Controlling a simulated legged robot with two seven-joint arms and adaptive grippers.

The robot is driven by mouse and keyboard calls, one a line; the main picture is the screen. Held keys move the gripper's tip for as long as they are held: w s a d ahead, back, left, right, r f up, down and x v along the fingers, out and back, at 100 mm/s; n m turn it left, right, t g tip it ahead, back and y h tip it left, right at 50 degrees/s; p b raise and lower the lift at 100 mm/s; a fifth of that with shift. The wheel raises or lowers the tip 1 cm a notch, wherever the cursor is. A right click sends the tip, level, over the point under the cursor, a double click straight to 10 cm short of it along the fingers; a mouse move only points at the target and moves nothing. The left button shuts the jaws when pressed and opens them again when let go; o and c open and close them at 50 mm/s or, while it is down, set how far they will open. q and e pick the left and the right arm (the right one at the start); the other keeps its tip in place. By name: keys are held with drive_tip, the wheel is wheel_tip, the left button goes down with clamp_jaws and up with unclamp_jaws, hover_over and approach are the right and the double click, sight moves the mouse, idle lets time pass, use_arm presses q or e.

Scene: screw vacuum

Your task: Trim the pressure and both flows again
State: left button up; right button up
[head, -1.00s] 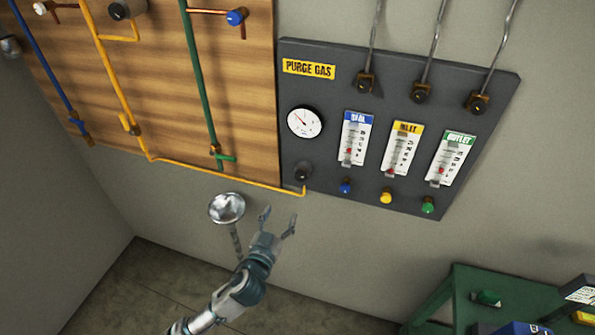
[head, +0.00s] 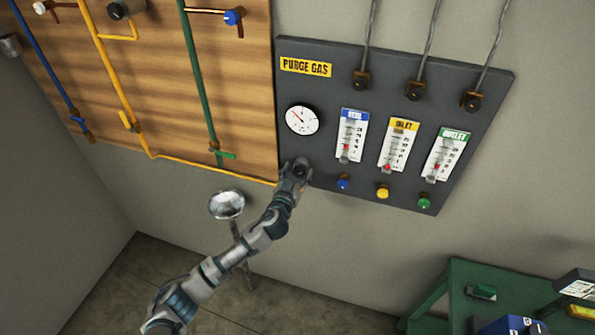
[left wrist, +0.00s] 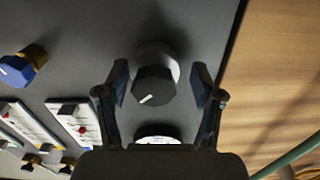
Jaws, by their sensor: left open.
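The dark purge gas panel (head: 330,75) hangs on the wall. Its round pressure gauge (head: 302,120) sits above the black pressure knob (head: 300,171). My left gripper (head: 299,168) is at that knob. In the left wrist view, the left gripper (left wrist: 160,88) is open, with one finger on each side of the black knob (left wrist: 154,86); a gap shows between fingers and knob. Three flow meters, seal (head: 351,135), inlet (head: 399,145) and outlet (head: 446,154), stand to the right. Below them are the blue knob (head: 343,183), yellow knob (head: 383,191) and green knob (head: 424,203). My right gripper is out of view.
A wooden board (head: 240,100) with coloured pipes is left of the panel. A metal bowl (head: 227,205) stands below the board, close to my left arm. A green table (head: 455,290) with boxes is at lower right.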

use_arm(q)
drive_tip(key=shift+d, duration=0.4)
drive_tip(key=shift+c, duration=0.2)
drive_tip(key=c, duration=1.1)
drive_tip(key=shift+a, duration=0.15)
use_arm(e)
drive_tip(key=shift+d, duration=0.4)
